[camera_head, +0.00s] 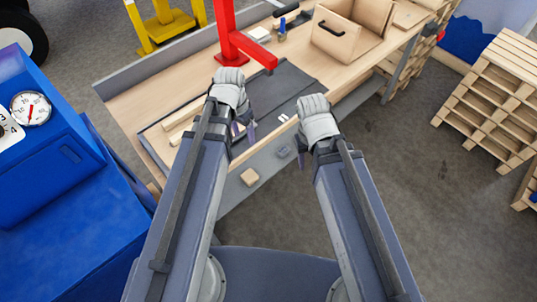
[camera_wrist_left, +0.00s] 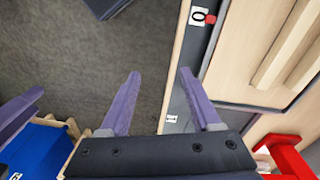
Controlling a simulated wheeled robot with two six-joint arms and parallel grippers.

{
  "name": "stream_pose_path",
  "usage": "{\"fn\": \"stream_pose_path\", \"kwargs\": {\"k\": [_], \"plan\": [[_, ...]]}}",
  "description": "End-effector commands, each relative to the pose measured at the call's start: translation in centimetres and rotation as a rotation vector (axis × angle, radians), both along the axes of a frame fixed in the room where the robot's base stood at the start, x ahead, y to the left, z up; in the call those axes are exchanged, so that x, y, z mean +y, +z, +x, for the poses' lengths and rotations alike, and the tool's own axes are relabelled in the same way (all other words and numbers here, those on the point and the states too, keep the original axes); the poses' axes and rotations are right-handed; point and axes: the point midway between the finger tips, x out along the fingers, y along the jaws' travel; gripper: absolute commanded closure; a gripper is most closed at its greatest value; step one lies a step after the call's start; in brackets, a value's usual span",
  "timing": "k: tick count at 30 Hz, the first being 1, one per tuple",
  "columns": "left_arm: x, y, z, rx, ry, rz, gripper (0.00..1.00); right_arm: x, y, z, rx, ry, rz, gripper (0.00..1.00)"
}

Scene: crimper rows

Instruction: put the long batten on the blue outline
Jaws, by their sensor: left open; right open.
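Light wooden battens (camera_head: 183,117) lie on the workbench, to the left of my left gripper in the head view. In the left wrist view two strips of batten (camera_wrist_left: 289,42) show at the upper right; I cannot tell which is the long one. My left gripper (camera_head: 244,132) is open and empty near the bench's front edge. In the left wrist view its fingers (camera_wrist_left: 160,78) are apart, with floor and the bench edge between and beyond them. My right gripper (camera_head: 300,152) is open, just off the bench front. I cannot make out a blue outline.
The bench (camera_head: 130,108) has a dark mat (camera_head: 285,90) in its middle. A red post with an arm (camera_head: 229,40) stands behind it, and an open wooden box (camera_head: 338,42) sits at the back right. A blue cabinet (camera_head: 50,180) is at left, pallets (camera_head: 490,105) at right.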

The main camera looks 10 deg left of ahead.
Motion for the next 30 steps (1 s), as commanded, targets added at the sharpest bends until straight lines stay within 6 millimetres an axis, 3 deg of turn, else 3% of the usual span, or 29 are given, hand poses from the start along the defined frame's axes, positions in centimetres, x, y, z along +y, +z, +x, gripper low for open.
{"fn": "stream_pose_path", "kwargs": {"k": [1, 3, 10, 30], "plan": [[-2.3, 0.0, -1.7, 0.016, 0.010, 0.032, 0.36, 0.0, 0.0, 0.0, 0.000, 0.000, 0.000, 0.50], [-4.4, -0.1, -3.2, 0.028, 0.043, 0.073, 0.36, 0.0, 0.0, 0.0, 0.000, 0.000, 0.000, 0.50], [-8.4, 0.0, -6.6, 0.031, 0.127, 0.168, 0.36, 0.0, 0.0, 0.0, 0.000, 0.000, 0.000, 0.50], [-9.0, 0.1, -7.3, 0.027, 0.153, 0.189, 0.36, 0.0, 0.0, 0.0, 0.000, 0.000, 0.000, 0.50]]}}
